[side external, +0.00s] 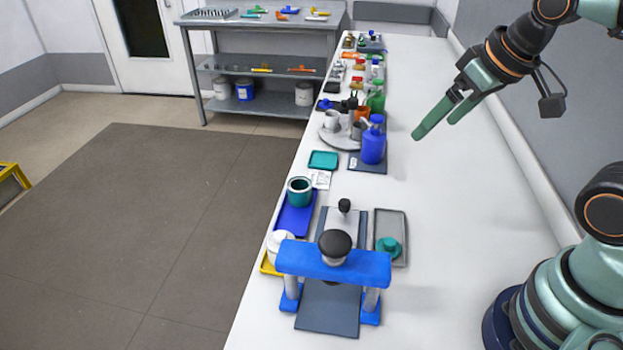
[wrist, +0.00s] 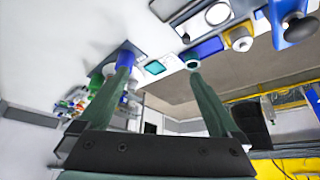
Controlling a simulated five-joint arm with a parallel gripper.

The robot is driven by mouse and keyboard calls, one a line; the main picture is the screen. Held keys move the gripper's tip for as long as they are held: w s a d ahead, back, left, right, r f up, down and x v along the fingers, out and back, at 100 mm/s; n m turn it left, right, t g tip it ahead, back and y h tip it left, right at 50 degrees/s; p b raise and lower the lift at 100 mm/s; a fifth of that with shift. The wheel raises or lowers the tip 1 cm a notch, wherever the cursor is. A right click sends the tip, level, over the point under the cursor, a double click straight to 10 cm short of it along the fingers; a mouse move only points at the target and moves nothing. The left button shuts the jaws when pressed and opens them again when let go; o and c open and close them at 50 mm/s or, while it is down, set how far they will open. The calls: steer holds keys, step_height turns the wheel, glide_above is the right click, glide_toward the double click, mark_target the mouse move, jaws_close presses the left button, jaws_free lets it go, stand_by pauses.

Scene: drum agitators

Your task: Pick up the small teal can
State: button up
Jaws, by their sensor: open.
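The small teal can (side external: 299,192) stands upright on a blue tray (side external: 296,222) at the bench's left edge in the side view. It looks open at the top, with a pale rim. In the wrist view the can (wrist: 190,58) shows just beyond the tip of the right-hand finger, which partly covers it. My gripper (side external: 436,128) is open and empty, held in the air above the right part of the bench, well apart from the can. In the wrist view both fingers (wrist: 160,72) are spread with nothing between them.
A blue press with a black knob (side external: 335,262) and a white can (side external: 279,242) stand nearer the camera. A flat teal square (side external: 323,160) and a blue bottle (side external: 373,145) lie beyond. A grey tray (side external: 402,222) holds a teal lid-like piece. The bench's right side is clear.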

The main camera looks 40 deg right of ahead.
steer(key=w+a+r+m+g, duration=0.2)
steer(key=w+m, duration=0.2)
steer(key=w, duration=0.3)
steer(key=m+g, duration=0.4)
steer(key=m, duration=0.6)
glide_above(301, 185)
steer(key=s, duration=0.1)
step_height(301, 185, down, 14)
steer(key=shift+n, duration=0.3)
steer(key=f, duration=0.6)
steer(key=shift+s+a+f, duration=0.15)
steer(key=shift+s+f, duration=0.1)
steer(key=f, duration=0.4)
steer(key=shift+s+a, duration=0.1)
steer(key=shift+a, duration=0.3)
steer(key=shift+f, duration=0.55)
steer(key=c, duration=1.4)
steer(key=shift+r, duration=0.1)
